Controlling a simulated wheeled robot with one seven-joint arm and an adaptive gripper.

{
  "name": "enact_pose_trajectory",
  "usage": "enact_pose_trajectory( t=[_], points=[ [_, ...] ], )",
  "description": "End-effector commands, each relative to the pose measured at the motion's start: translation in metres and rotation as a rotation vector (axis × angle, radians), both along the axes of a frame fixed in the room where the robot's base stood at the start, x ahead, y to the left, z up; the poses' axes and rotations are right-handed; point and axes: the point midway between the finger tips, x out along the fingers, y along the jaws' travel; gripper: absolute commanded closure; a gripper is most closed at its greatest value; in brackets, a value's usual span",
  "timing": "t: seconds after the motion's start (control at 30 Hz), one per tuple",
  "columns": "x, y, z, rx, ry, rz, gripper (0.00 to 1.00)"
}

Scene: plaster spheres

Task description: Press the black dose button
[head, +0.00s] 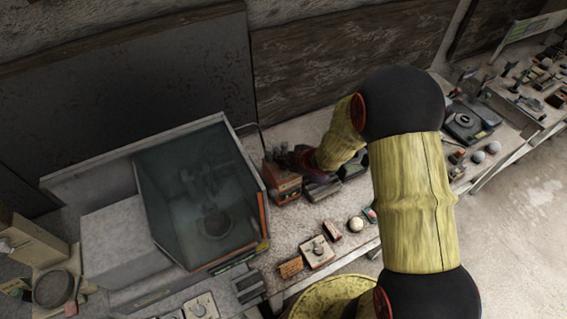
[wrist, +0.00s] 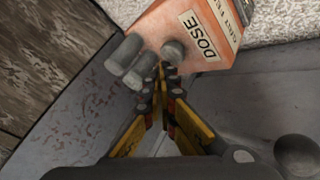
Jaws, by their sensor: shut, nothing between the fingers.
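An orange box (wrist: 215,55) with a "DOSE" label fills the top of the wrist view. A dark rounded button (wrist: 173,50) sticks out of it beside the label. More dark grey cylinders (wrist: 125,48) stick out to its left. My gripper (wrist: 161,68) is shut and empty, its fingertips right at the button beside the label; I cannot tell whether they touch it. In the head view the orange box (head: 282,183) stands on the bench right of the glass-fronted cabinet, with my gripper (head: 296,160) at its upper right. The button is not clear there.
The grey cabinet (head: 105,183) with a dark glass front stands close left of the box. Small boxes, a pale sphere (head: 356,224) and a switch box (head: 317,252) lie along the front of the bench. A wall panel (head: 300,65) rises behind.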

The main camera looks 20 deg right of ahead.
Motion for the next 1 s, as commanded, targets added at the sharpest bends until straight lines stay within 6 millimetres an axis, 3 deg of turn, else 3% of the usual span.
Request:
enact_pose_trajectory(
  t=[0.47, 1.0],
  points=[
    [0.000, 0.000, 0.006, 0.000, 0.000, 0.000, 1.00],
    [0.000, 0.000, 0.053, 0.000, 0.000, 0.000, 1.00]
  ],
)
